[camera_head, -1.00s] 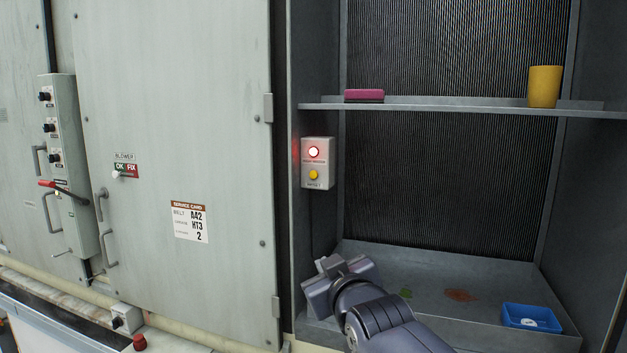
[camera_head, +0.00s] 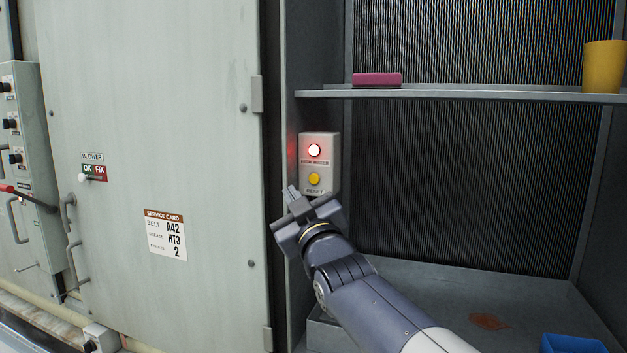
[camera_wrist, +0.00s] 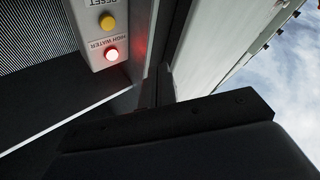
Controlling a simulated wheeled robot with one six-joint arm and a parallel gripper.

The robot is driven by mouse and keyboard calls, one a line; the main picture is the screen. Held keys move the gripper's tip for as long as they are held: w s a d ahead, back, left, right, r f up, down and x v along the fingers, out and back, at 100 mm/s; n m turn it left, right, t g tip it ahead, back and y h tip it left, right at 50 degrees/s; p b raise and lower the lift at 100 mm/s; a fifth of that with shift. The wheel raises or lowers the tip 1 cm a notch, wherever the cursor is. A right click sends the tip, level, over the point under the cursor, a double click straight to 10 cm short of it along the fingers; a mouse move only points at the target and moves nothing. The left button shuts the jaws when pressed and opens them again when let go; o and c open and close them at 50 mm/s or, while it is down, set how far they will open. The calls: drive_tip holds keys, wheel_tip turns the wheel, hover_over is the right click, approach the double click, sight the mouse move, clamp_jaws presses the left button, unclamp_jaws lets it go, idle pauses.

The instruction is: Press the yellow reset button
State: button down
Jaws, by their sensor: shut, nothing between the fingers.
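The yellow reset button (camera_head: 314,179) sits low on a small grey box (camera_head: 333,160) fixed to the cabinet's inner left wall. A lit red light (camera_head: 314,151) glows above it, over a label reading high water. My gripper (camera_head: 292,199) is shut and empty, just below and left of the button, apart from it as far as I can tell. In the wrist view the picture is turned over: the yellow button (camera_wrist: 107,22) is at the upper left, with the red light (camera_wrist: 111,54) below it. My dark gripper body fills the bottom there.
A shelf (camera_head: 450,92) above the box holds a magenta block (camera_head: 377,79) and a yellow cup (camera_head: 604,67). A blue tray (camera_head: 572,344) is at the lower right. The closed grey door (camera_head: 165,120) stands left of the open bay.

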sight(314, 179)
drive_tip(key=shift+w+d+p, duration=0.5)
drive_tip(key=shift+w+p, duration=0.45)
drive_tip(key=shift+w, duration=0.45)
drive_tip(key=shift+w+d+p, duration=0.55)
drive_tip(key=shift+w+p, duration=0.45)
drive_tip(key=shift+w, duration=0.35)
drive_tip(key=shift+w+d+p, duration=0.5)
drive_tip(key=shift+w+p, duration=0.45)
drive_tip(key=shift+w, duration=0.45)
drive_tip(key=shift+w, duration=0.1)
drive_tip(key=shift+w+d, duration=0.15)
drive_tip(key=shift+w, duration=0.15)
drive_tip(key=shift+w+d, duration=0.15)
drive_tip(key=shift+w, duration=0.3)
drive_tip(key=shift+s, duration=0.15)
drive_tip(key=shift+s+a+b, duration=0.3)
drive_tip(key=shift+s+b, duration=0.4)
drive_tip(key=shift+b, duration=0.05)
drive_tip(key=shift+s, duration=0.1)
